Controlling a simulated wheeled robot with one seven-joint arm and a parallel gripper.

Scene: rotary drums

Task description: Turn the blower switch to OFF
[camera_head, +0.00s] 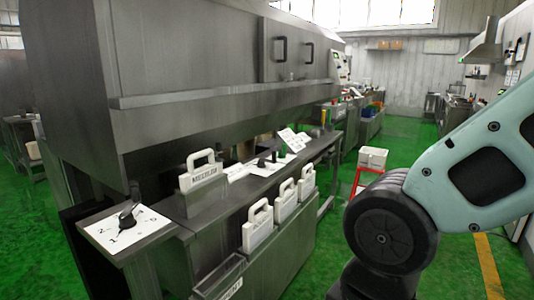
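A black rotary knob (128,216) sits on a white dial plate (103,230) with numerals, on the steel ledge at the lower left. More small black knobs (262,162) stand by white plates (236,172) farther back along the same ledge. A tilted white panel (293,139) with small dark marks is behind them. No label reading blower or OFF is legible, so I cannot tell which control is the blower switch. My arm fills the right side, apart from the knobs. My gripper is not in view.
A large steel drum machine (200,60) overhangs the ledge. White handled boxes, one at the back (200,172) and several along the front (258,226), stand near the knobs. A red stand (368,180) with a white bin (373,158) is beyond. Green floor (330,215) lies open between.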

